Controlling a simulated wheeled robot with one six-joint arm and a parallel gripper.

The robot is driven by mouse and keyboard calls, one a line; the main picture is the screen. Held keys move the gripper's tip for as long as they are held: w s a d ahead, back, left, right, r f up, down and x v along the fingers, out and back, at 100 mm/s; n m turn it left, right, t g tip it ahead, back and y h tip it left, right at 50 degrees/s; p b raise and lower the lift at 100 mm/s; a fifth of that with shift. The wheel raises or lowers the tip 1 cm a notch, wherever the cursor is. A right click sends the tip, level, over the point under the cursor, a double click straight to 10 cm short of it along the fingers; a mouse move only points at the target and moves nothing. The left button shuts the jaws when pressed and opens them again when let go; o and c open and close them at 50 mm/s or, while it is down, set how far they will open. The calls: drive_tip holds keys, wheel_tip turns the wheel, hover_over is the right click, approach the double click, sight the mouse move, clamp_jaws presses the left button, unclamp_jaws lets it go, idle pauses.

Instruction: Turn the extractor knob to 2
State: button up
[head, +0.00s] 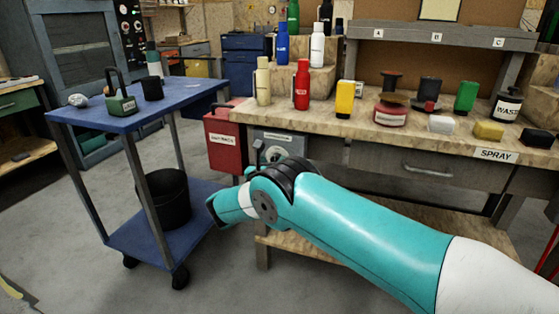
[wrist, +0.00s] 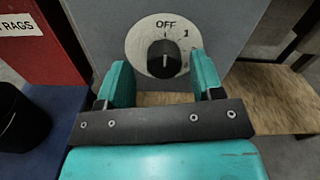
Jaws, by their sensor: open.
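The extractor knob (wrist: 163,58) is black and sits on a round white dial (wrist: 140,42) on a grey box. The dial reads OFF at the top and 1 at upper right; the 2 does not show clearly, and part of the dial's right side is behind a finger. I cannot tell surely where the knob points. My gripper (wrist: 163,78) is open, its teal fingers to the left and right of the knob, apart from it and empty between. In the head view the grey box (head: 297,146) stands under the bench, partly covered by my arm; my fingers are hidden there.
A red rags bin (head: 222,140) stands just left of the box. A blue trolley (head: 140,118) with a black bucket (head: 165,200) on its lower shelf is further left. The workbench (head: 350,128) above holds several bottles and cans. A wooden lower shelf (wrist: 265,90) lies to the right.

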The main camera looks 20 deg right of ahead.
drive_tip(key=shift+w+d, duration=0.15)
drive_tip(key=shift+d, duration=0.1)
drive_tip(key=shift+d, duration=0.1)
drive_tip(key=shift+c, duration=0.2)
drive_tip(key=c, duration=0.9)
drive_tip(key=shift+m, duration=0.3)
drive_tip(key=shift+f+m+b, duration=0.1)
drive_tip(key=shift+m+b, duration=3.1)
drive_tip(key=shift+m, duration=4.4)
